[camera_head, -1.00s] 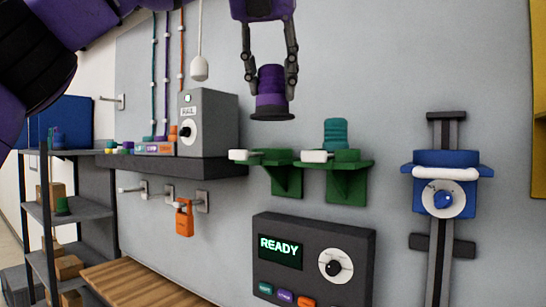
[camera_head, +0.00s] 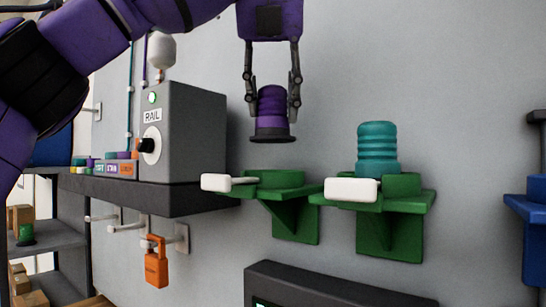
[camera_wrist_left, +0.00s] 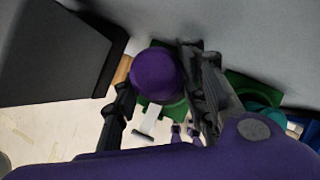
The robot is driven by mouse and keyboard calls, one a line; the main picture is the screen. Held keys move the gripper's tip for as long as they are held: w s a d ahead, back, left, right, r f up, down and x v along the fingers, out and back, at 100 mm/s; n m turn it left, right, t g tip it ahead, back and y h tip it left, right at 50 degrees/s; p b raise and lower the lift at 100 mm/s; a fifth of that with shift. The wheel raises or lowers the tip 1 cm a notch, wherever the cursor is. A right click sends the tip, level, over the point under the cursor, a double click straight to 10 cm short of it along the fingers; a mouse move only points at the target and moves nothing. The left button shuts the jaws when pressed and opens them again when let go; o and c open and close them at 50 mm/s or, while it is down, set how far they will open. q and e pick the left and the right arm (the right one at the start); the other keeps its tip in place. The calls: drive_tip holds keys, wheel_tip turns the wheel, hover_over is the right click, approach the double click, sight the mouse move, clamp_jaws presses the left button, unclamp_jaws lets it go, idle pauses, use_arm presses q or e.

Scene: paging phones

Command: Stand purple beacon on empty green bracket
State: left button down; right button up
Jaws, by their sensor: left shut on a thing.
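My left gripper (camera_head: 272,95) is shut on the purple beacon (camera_head: 271,105), which hangs upright with its dark flange down. The beacon is above the left green bracket (camera_head: 278,181), with a clear gap between them. This bracket is empty and has a white lever (camera_head: 228,183) at its left. The right green bracket (camera_head: 402,188) holds a teal beacon (camera_head: 377,150) and has a white lever (camera_head: 352,190) in front. In the left wrist view, the purple beacon (camera_wrist_left: 156,73) sits between the fingers and partly covers a green bracket (camera_wrist_left: 175,108).
A grey RAIL box (camera_head: 185,130) stands on a dark wall shelf (camera_head: 150,196) to the left. An orange padlock (camera_head: 156,266) hangs on a hook below it. A dark panel (camera_head: 325,285) is under the brackets. A blue fixture (camera_head: 535,210) is at the right.

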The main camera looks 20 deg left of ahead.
sight(272, 141)
use_arm(q)
wheel_tip(272, 141, down, 2)
drive_tip(key=shift+a+f, duration=0.1)
drive_tip(key=shift+f, duration=0.15)
drive_tip(key=shift+w+f, duration=0.1)
drive_tip(key=shift+f, duration=2.25)
drive_tip(key=c, duration=1)
unclamp_jaws()
drive_tip(key=v, duration=1.2)
